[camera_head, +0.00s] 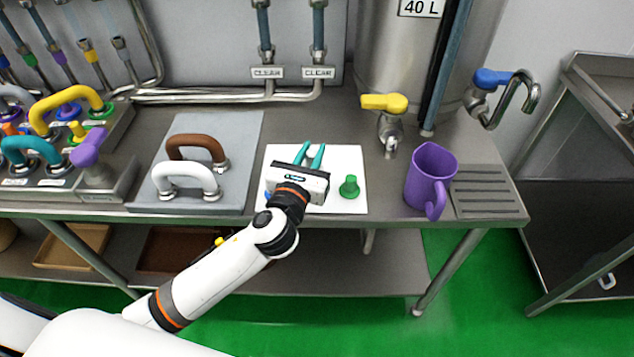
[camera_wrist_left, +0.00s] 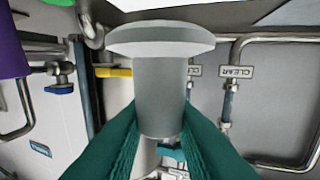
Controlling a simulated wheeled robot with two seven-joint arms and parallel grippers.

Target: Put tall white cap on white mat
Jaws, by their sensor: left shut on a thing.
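The tall white cap (camera_wrist_left: 160,85) shows in the left wrist view as a pale grey-white cylinder with a wide flange at its top end. It is held between the teal fingers of my left gripper (camera_wrist_left: 158,140), which is shut on it. In the head view, my left gripper (camera_head: 310,154) is over the white mat (camera_head: 345,160). I cannot tell whether the cap touches the mat. My right gripper is not in view.
A green cap (camera_head: 349,187) stands on the mat, right of my gripper. A blue piece (camera_head: 267,196) shows partly at the mat's left edge. A purple mug (camera_head: 430,178) stands to the right. A grey plate with brown (camera_head: 196,147) and white (camera_head: 186,178) handles lies left.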

